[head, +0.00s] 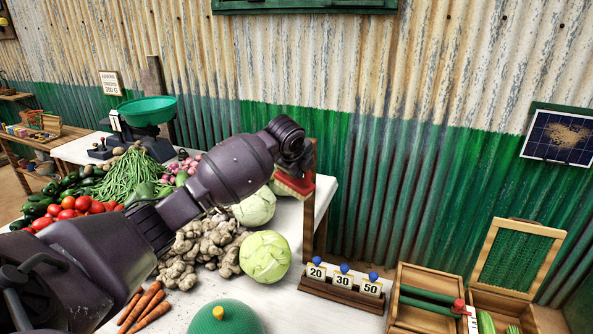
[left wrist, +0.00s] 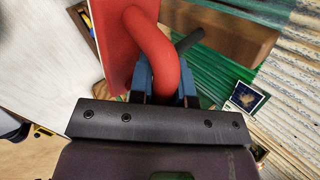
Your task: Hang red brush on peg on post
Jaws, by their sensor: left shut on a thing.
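The red brush (head: 297,187) with pale bristles hangs in front of the upper part of the brown wooden post (head: 308,232). My left gripper (head: 303,163) is at the far end of my arm, mostly hidden by the wrist. In the left wrist view, my left gripper (left wrist: 163,88) is shut on the brush's curved red handle (left wrist: 157,50), a blue finger on each side. The brush's flat red back (left wrist: 112,42) is at upper left. A dark peg (left wrist: 190,39) sticks out from the post (left wrist: 238,33), right beside the handle. I cannot tell whether they touch. My right gripper is out of view.
A white table (head: 285,300) holds cabbages (head: 265,257), ginger (head: 200,250), carrots (head: 140,305) and other vegetables. A price stand (head: 342,292) stands near the post's foot. Open wooden boxes (head: 425,300) are at lower right. A corrugated wall (head: 410,190) is behind.

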